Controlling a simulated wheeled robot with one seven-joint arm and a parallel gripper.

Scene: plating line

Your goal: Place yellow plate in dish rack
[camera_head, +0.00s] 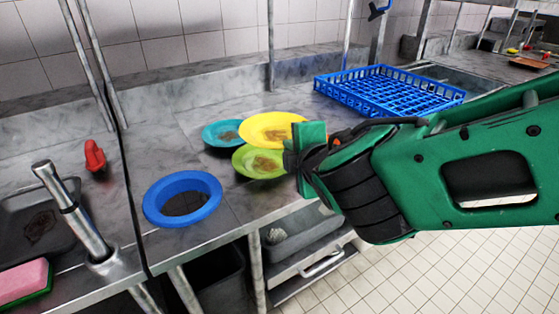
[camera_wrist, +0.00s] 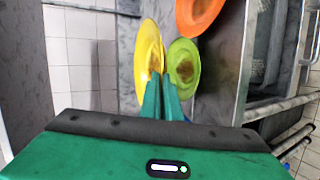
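The yellow plate (camera_head: 262,121) has a brown food smear and sits tilted over the counter, overlapping a teal plate and a lime-green plate in the head view. My gripper (camera_head: 300,150) is at its right edge. In the wrist view, the yellow plate (camera_wrist: 147,48) reaches down to my two green fingertips (camera_wrist: 161,84), which are close together with its rim between them. How far it is off the counter is hard to tell. The blue dish rack (camera_head: 345,94) stands empty at the back right of the counter; it is not seen in the wrist view.
The teal plate (camera_head: 215,135) and lime-green plate (camera_head: 247,166) lie beside the yellow one. An orange plate (camera_wrist: 199,12) is near my gripper. A blue-rimmed hole (camera_head: 157,205), a red object (camera_head: 95,157) and a faucet (camera_head: 75,215) are at left. The wall runs behind.

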